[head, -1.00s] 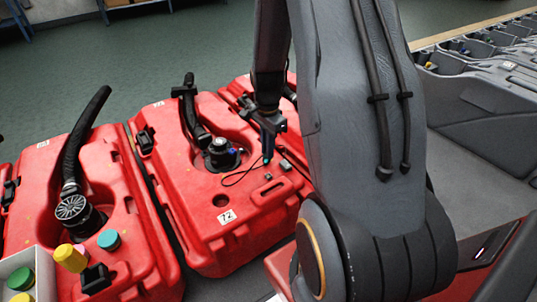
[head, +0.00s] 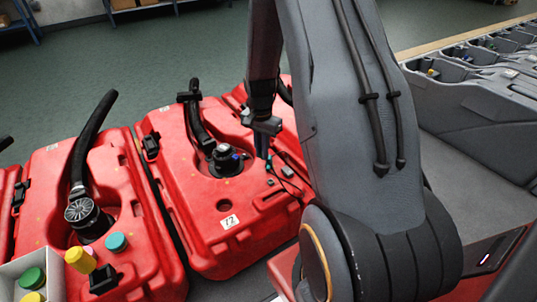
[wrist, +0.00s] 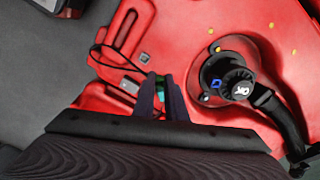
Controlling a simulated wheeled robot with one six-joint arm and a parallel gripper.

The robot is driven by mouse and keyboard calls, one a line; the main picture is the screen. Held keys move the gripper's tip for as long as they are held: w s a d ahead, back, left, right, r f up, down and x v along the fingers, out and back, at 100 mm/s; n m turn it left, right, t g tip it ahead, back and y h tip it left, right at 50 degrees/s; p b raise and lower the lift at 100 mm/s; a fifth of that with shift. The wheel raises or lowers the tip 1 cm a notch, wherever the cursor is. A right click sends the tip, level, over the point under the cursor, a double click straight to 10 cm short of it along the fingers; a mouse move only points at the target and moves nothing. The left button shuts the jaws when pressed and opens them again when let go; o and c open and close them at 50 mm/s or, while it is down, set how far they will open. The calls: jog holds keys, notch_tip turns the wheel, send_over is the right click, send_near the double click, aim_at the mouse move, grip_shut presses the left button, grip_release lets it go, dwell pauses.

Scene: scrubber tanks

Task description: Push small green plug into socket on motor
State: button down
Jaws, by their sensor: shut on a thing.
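My gripper (wrist: 157,98) is shut on the small green plug (wrist: 164,88), which shows between the fingers in the wrist view. In the head view my gripper (head: 264,150) hangs over the red tank, right of the motor. The black motor (wrist: 228,78) sits in a round recess of the tank, right of the fingers in the wrist view and apart from them. It also shows in the head view (head: 225,160). A blue socket (wrist: 216,84) faces the gripper on its near side. The plug's tip is mostly hidden by the fingers.
A thin black cable (wrist: 97,52) loops over the red tank (wrist: 195,20) beside a grey block (wrist: 129,86). A thick black hose (wrist: 275,108) leaves the motor.

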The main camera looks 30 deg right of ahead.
jog(key=w+a+b, duration=0.2)
jog(key=w, duration=0.5)
jog(key=w+a+f+b, duration=0.1)
jog(key=w+a, duration=0.1)
jog(key=w, duration=0.5)
jog(key=shift+w+a+f+b, duration=0.2)
jog(key=shift+w+f+b, duration=0.05)
jog(key=shift+b, duration=0.1)
jog(key=shift+p, duration=0.35)
jog(key=shift+f, duration=0.1)
jog(key=shift+f+b, duration=0.85)
jog(key=shift+f, duration=1.75)
jog(key=shift+f+p, duration=0.3)
jog(key=shift+f, duration=0.15)
